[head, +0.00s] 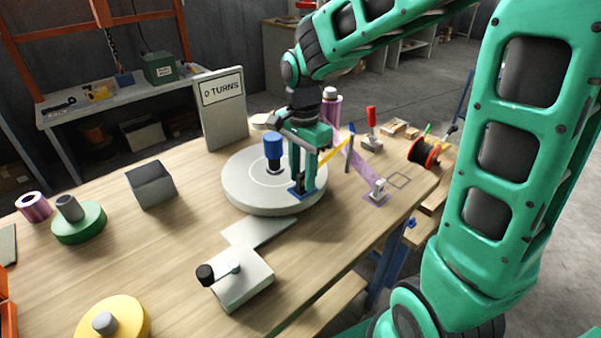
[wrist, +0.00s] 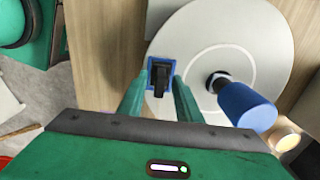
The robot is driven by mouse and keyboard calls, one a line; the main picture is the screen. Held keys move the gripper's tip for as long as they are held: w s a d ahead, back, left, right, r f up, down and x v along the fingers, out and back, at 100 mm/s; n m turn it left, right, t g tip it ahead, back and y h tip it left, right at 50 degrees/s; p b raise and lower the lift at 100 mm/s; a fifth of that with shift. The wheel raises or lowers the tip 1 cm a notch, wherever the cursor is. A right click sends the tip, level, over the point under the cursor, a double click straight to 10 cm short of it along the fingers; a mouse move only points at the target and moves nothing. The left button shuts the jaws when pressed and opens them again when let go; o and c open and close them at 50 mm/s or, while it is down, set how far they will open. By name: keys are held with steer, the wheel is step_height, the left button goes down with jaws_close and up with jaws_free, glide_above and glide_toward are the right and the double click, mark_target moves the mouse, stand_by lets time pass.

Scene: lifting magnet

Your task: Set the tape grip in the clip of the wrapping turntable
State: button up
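The wrapping turntable (head: 240,185) is a pale round disc with a blue-capped post (head: 273,147) at its middle; the post also shows in the wrist view (wrist: 240,102). A blue plate with a black upright part, seemingly the clip (wrist: 161,77), sits near the disc's rim. My gripper (wrist: 162,80) points down at it, its fingers apart on either side of the black part; I cannot tell whether they touch it. A small white piece, probably the tape grip (head: 378,187), stands on a purple square to the right. A purple translucent strip (head: 358,168) runs towards it from a pink roll (head: 331,112).
A "0 TURNS" board (head: 222,110) stands behind the disc. A grey crank box (head: 242,282) is in front. A red reel (head: 424,151) is right.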

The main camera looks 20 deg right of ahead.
mark_target(303, 173)
steer(key=shift+r, duration=0.1)
step_height(303, 173, up, 10)
steer(key=shift+r, duration=0.25)
stand_by(0.4)
stand_by(0.5)
steer(key=s+d+f+n, duration=0.4)
steer(key=s+d, duration=0.4)
steer(key=s, duration=0.3)
steer(key=s+d+f+n, duration=0.4)
steer(key=s+d, duration=0.4)
steer(key=s, duration=0.4)
steer(key=shift+d+f, duration=0.15)
steer(key=shift+f, duration=0.1)
steer(key=shift+s, duration=0.1)
steer(key=shift+w+f, duration=0.25)
steer(key=shift+w, duration=0.35)
